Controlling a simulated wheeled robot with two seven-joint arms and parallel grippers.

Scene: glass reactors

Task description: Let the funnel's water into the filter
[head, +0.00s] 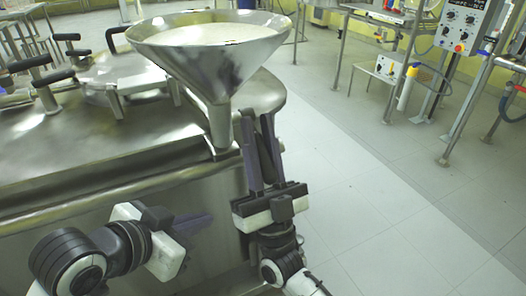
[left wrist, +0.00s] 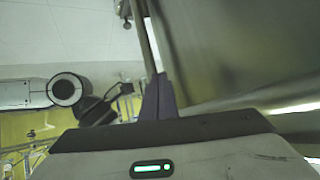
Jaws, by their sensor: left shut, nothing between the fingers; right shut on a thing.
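The steel funnel (head: 222,65) stands upright at the near right edge of a large steel vessel (head: 120,140), which looks like the filter. A pale liquid surface (head: 205,34) shows inside the funnel's cone. My right gripper (head: 247,118) points up beside the funnel's stem (head: 220,125) and is shut on a small part there, mostly hidden by the fingers. My left gripper (head: 208,220) is shut and empty, low in front of the vessel's side wall. Its closed purple fingertips also show in the left wrist view (left wrist: 159,82). The funnel's outlet is not clearly visible.
Black-handled clamps (head: 50,75) and a raised metal fitting (head: 130,95) stand on the vessel's lid. The tiled floor (head: 370,180) to the right is clear. Metal stands with a control panel (head: 463,25) are at the back right.

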